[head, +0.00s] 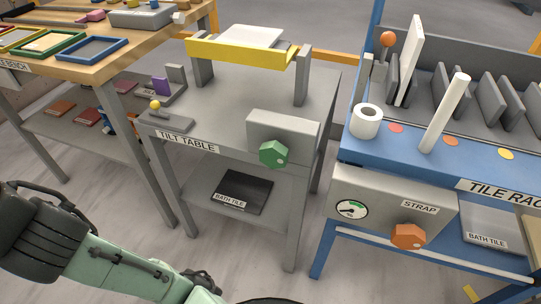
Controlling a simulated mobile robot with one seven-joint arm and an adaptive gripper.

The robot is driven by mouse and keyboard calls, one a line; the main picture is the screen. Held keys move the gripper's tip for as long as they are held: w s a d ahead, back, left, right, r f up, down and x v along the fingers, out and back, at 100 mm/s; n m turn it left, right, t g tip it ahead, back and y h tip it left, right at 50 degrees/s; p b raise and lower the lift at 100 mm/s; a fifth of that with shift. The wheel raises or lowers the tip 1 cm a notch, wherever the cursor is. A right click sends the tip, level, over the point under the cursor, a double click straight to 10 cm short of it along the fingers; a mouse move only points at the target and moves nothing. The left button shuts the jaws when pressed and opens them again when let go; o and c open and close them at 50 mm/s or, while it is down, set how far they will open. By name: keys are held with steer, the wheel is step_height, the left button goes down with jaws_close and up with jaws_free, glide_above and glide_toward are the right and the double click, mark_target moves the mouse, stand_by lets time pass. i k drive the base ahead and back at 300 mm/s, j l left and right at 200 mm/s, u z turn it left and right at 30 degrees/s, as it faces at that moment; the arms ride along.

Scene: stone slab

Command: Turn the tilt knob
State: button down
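The tilt table (225,105) is a grey stand in the middle of the head view, with a label reading TILT TABLE on its front edge. A green knob (274,154), many-sided with a pale dot, sits on a grey box (290,128) at the table's front right corner. Above the table top, a white slab (253,37) rests by a yellow bar (240,53) between grey posts.
A blue tile rack (385,155) stands at the right, with an orange strap knob (408,236) and a gauge (351,209) on its front. A wooden bench (130,45) with coloured frames is at the upper left. The floor before the tilt table looks clear.

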mark_target(274, 154)
steer(key=k+l, duration=0.3)
steer(key=l, duration=0.15)
steer(key=k+l, duration=0.3)
steer(key=l, duration=0.15)
steer(key=k+l, duration=0.3)
steer(key=l, duration=0.15)
